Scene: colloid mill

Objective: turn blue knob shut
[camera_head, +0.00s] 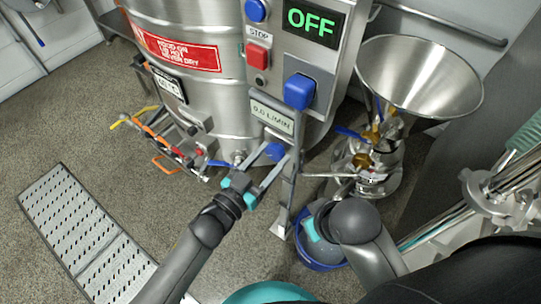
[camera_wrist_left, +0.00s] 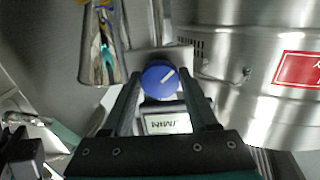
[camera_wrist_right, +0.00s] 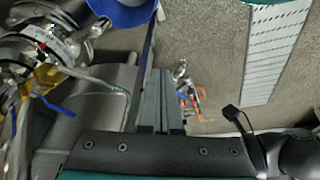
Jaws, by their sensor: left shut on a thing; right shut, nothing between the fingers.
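The blue knob (camera_head: 276,151) sits on the steel post just below the panel reading 0.0 L/MIN (camera_head: 271,115). My left gripper (camera_head: 270,161) reaches it from below left, with one finger on each side, shut on it. In the left wrist view the knob (camera_wrist_left: 160,79) shows round between the fingertips, its white pointer line slanting to the upper right. The exact finger contact is hard to see. My right gripper (camera_wrist_right: 160,100) is shut and empty, away from the knob; in the head view its arm hides most of it near the blue bucket.
The control box above carries a green OFF display (camera_head: 313,21), a red stop button (camera_head: 258,56) and a larger blue switch (camera_head: 299,91). A steel tank (camera_head: 205,95) stands left, the funnel-topped mill (camera_head: 420,80) right. A blue bucket (camera_head: 310,255) is on the floor near my right arm.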

